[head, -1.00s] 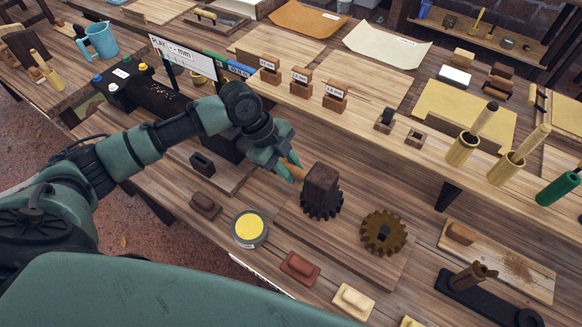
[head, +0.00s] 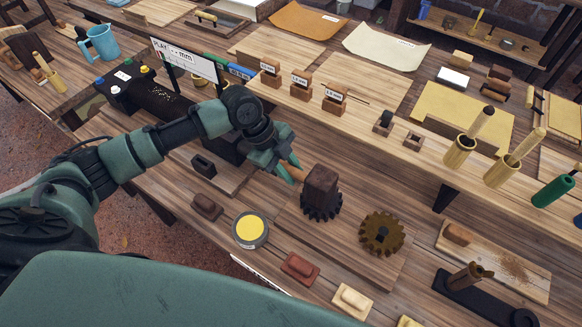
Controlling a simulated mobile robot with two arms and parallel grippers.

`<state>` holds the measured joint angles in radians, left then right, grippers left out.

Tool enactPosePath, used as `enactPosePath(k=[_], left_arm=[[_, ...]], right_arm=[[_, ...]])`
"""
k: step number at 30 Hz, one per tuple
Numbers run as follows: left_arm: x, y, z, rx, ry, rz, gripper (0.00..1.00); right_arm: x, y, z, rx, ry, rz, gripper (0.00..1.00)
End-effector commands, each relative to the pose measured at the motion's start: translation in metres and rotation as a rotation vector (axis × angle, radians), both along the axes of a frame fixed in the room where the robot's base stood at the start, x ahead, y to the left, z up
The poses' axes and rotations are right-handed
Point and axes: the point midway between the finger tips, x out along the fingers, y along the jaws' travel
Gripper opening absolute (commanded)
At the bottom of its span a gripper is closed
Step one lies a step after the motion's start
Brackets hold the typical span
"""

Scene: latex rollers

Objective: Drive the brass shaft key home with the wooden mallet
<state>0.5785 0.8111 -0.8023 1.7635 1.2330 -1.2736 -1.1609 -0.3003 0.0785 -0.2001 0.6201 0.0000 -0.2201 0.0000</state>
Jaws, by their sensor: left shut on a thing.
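My left gripper (head: 278,160) is shut on the handle of the wooden mallet (head: 321,186). The mallet's dark brown block head is over a dark toothed gear (head: 322,211) and hides most of it. I cannot tell whether the head touches what is beneath it. A brown-bronze gear (head: 382,233) lies to the right on the same wooden board, with a dark opening in its middle. The brass shaft key cannot be made out; the mallet head may hide it. My right gripper is not in view.
A round tin with yellow contents (head: 250,230) and a red-brown block (head: 300,268) lie in front of the board (head: 362,263). A raised shelf (head: 370,125) behind carries labelled wooden blocks (head: 302,84) and brass cups (head: 459,153) with wooden-handled tools. A dark holder (head: 470,298) stands at front right.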

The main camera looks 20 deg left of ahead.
Motion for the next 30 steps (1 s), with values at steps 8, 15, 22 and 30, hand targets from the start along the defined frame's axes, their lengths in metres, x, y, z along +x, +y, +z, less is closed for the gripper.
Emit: enactPosePath(k=[8,15,22,30], left_arm=[[0.001,-0.001,-0.008,-0.004,-0.003,0.0,0.0],[0.001,-0.001,-0.012,-0.003,-0.001,0.0,0.0],[0.0,-0.001,-0.014,-0.001,0.0,0.0,0.0],[0.0,0.0,-0.001,-0.001,0.001,-0.001,0.0]], right_arm=[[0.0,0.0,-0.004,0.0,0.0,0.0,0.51],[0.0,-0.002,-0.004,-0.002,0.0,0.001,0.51],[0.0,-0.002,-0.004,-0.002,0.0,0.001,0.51],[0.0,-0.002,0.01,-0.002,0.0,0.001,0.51]])
